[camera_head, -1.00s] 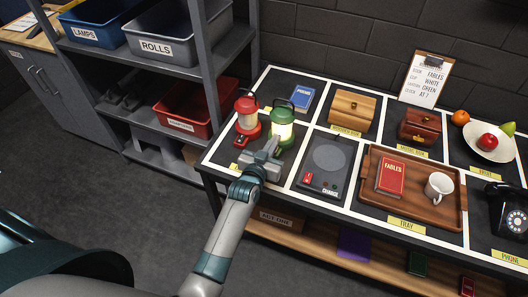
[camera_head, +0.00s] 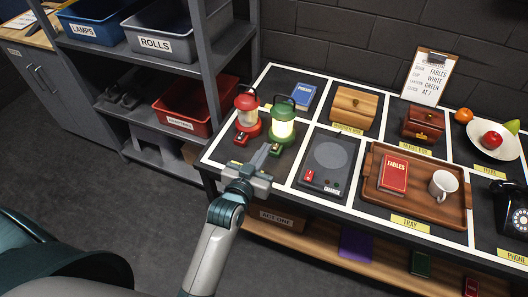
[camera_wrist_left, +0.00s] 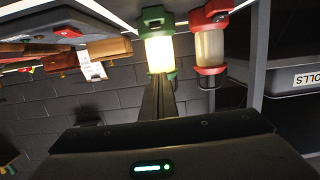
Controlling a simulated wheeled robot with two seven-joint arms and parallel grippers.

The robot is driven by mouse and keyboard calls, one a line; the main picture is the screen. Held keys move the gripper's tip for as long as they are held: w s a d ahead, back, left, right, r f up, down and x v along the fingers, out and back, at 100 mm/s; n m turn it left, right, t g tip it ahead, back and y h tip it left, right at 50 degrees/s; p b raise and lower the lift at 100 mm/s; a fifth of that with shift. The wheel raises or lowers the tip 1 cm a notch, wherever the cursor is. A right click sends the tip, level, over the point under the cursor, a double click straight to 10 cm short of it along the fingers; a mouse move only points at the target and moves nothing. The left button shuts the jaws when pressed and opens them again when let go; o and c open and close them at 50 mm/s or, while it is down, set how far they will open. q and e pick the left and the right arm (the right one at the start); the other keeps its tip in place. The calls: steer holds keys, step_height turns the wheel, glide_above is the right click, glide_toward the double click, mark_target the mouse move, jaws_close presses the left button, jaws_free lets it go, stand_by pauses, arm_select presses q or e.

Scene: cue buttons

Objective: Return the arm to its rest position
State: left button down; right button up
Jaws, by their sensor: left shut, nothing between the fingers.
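My left gripper (camera_head: 258,159) is shut and empty. It is over the front edge of the table, just in front of the green lantern (camera_head: 282,122), whose lamp glows. The red lantern (camera_head: 247,117) stands left of it and looks unlit. The wrist view shows my left gripper's shut fingers (camera_wrist_left: 164,98) pointing toward the lit green lantern (camera_wrist_left: 159,48), with the red lantern (camera_wrist_left: 210,48) beside it. My right gripper is not in view.
The charger plate (camera_head: 327,164) and the wooden tray (camera_head: 375,208) with a red book (camera_head: 394,174) and white mug (camera_head: 443,184) lie right of my gripper. A shelf with bins (camera_head: 166,40) stands at the left. The floor (camera_head: 110,215) in front is clear.

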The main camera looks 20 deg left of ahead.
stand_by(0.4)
arm_select(q)
steer(key=s+a+f+m+g, duration=0.1)
steer(key=s+f+g, duration=0.3)
steer(key=s, duration=0.6)
steer(key=s+a+f+g, duration=0.1)
steer(key=s+f+g, duration=0.3)
steer(key=s, duration=0.7)
steer(key=s+a+f+m+g, duration=0.1)
steer(key=s+f+g, duration=0.3)
steer(key=s, duration=0.6)
step_height(320, 180, down, 30)
steer(key=s+g+b, duration=0.2)
steer(key=s, duration=0.1)
steer(key=s+a+f+g+b, duration=0.1)
steer(key=s+a+f, duration=0.2)
steer(key=s+f, duration=1.4)
step_height(320, 180, down, 2)
steer(key=shift+s+y, duration=0.15)
steer(key=shift+y, duration=0.15)
